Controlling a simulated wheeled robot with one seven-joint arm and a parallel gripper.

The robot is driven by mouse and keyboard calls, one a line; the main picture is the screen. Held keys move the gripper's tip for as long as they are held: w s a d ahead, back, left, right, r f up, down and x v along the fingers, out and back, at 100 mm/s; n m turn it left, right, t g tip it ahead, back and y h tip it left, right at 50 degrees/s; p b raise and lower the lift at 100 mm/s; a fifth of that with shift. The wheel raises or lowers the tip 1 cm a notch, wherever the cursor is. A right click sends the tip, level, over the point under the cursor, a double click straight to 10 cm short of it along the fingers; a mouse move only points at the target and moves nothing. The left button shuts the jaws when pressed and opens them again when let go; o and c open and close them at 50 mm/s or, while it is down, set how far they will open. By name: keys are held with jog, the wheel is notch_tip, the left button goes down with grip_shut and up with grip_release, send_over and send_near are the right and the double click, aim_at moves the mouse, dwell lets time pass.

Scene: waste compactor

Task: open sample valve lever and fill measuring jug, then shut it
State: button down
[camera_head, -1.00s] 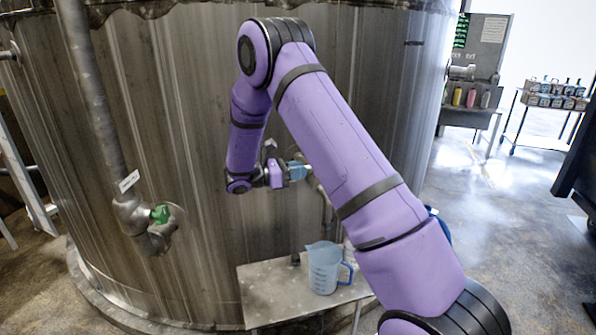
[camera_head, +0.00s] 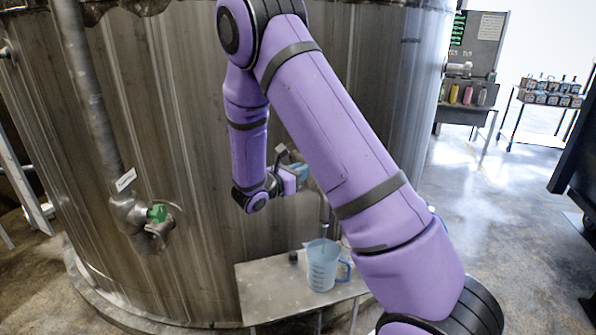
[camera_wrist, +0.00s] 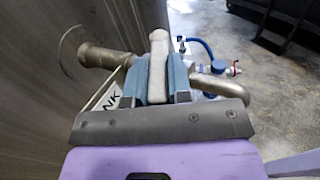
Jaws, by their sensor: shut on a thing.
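The measuring jug (camera_head: 322,268) is translucent with a blue handle. It stands upright on a small metal stand by the tank, below a bent outlet pipe (camera_head: 325,208). I cannot tell how much liquid is in it. My gripper (camera_head: 300,174) is at the valve above the jug, partly hidden by my arm. In the wrist view, the blue finger pads of my gripper (camera_wrist: 159,84) are shut on the pale valve lever (camera_wrist: 158,52). The valve's pipe (camera_wrist: 100,57) runs left to the tank, and its outlet (camera_wrist: 228,88) curves down to the right.
The metal stand (camera_head: 262,290) has bare room left of the jug. The big tank (camera_head: 190,235) fills the left and middle.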

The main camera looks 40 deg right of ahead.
jog(key=shift+s+n+t, duration=0.25)
jog(key=shift+n+t, duration=0.15)
jog(key=shift+t, duration=0.2)
jog(key=c, duration=1)
grip_release()
jog(key=shift+c, duration=0.2)
jog(key=v, duration=1)
jog(key=shift+s+a, duration=0.15)
jog(key=shift+a, duration=0.2)
jog(key=shift+r, duration=0.1)
jog(key=shift+r, duration=0.1)
